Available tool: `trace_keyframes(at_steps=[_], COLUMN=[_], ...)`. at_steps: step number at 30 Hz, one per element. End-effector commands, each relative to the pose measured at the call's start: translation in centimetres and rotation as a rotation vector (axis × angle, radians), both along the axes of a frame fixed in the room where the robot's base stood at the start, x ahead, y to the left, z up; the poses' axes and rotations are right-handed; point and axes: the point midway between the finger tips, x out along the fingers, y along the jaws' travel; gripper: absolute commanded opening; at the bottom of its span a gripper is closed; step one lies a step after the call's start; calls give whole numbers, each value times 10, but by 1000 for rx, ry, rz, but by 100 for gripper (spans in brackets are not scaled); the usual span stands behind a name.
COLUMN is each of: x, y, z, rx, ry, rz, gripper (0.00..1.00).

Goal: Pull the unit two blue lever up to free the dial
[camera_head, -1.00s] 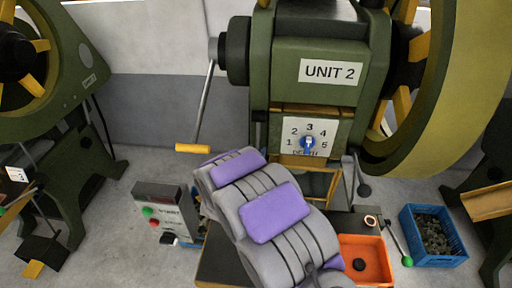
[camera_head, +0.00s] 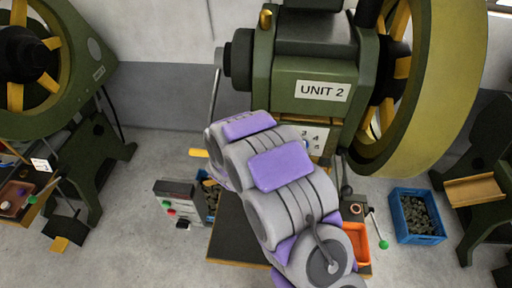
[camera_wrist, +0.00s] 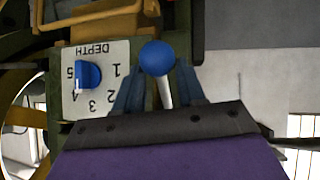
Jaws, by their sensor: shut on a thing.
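The blue lever shows in the wrist view as a round blue knob (camera_wrist: 157,57) on a pale shaft. My gripper (camera_wrist: 158,82) is shut on the lever, with one blue finger on each side of the shaft just below the knob. The blue dial (camera_wrist: 88,75) sits on a white DEPTH plate to the left of the lever, and looks upside down in this view. In the head view, my arm hides the gripper, the lever and most of the dial plate (camera_head: 314,136) under the UNIT 2 sign (camera_head: 322,91).
The green press (camera_head: 315,70) has a large yellow flywheel (camera_head: 445,80) on its right. A control box (camera_head: 177,205) with buttons stands at left. An orange bin (camera_head: 357,250) and a blue crate (camera_head: 397,215) of dark pieces are at lower right.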

Motion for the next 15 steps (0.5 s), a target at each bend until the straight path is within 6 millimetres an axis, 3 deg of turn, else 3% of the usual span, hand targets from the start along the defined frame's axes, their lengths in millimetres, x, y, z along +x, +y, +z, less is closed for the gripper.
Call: trace_keyframes(at_steps=[1, 15], x=[-1, -17], y=[2, 1], z=[10, 36], rx=[-2, -1], ry=[-4, -6], rz=[4, 2], gripper=[0, 0])
